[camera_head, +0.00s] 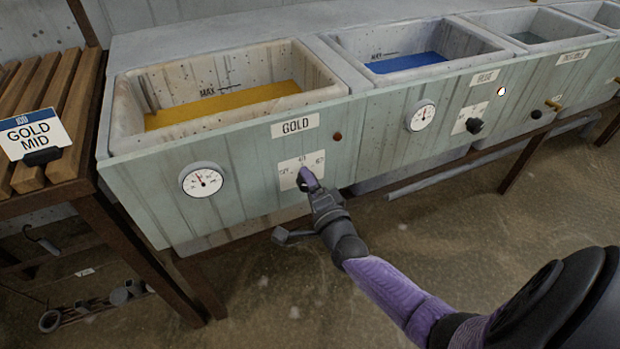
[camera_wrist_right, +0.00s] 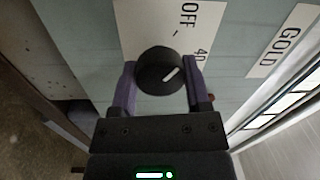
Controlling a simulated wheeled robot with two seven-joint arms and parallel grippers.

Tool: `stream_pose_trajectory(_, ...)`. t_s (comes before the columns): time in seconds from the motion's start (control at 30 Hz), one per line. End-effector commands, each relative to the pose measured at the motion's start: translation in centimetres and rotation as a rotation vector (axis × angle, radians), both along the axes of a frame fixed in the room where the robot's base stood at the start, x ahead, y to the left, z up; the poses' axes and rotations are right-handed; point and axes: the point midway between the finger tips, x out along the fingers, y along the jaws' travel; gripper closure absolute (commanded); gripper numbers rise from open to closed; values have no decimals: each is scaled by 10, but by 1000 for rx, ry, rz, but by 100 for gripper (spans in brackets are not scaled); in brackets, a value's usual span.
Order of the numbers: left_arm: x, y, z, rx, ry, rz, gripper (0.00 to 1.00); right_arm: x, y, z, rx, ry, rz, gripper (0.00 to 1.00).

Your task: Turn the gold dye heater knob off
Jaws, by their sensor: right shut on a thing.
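The gold dye heater knob (camera_wrist_right: 153,66) is round and black with a white pointer line. In the right wrist view the pointer slants up and right, roughly toward the "40" mark and away from "OFF". Its white dial plate (camera_head: 289,178) is on the front panel under the "GOLD" label (camera_head: 295,125). My right gripper (camera_head: 306,180) reaches the knob from the front and covers it in the head view. Its purple fingers (camera_wrist_right: 160,68) are shut on the knob, one on each side. My left gripper is not in view.
The gold vat (camera_head: 128,128) has a gauge (camera_head: 202,181) and a dark red lamp (camera_head: 337,136). The blue vat (camera_head: 345,50), with its own knob (camera_head: 474,126) and a lit lamp (camera_head: 501,91), stands to the right. A slatted wooden rack (camera_head: 65,160) stands at left.

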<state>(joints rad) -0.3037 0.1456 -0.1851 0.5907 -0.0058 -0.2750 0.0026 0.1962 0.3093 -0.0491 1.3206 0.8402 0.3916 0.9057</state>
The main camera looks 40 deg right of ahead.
Motion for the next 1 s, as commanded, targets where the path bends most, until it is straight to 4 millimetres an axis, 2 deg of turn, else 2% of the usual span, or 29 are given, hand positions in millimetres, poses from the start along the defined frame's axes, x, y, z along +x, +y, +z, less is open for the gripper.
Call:
stream_pose_trajectory(0.3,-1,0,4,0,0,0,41,0,1,0,-92,24,2,98)
stream_pose_trajectory(0.8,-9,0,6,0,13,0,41,0,1,-1,-110,29,1,98)
stream_pose_trajectory(0.83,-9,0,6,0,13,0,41,0,1,-1,-110,29,1,37)
stream_pose_trajectory(1.0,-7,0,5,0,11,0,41,0,0,-1,-109,28,1,4)
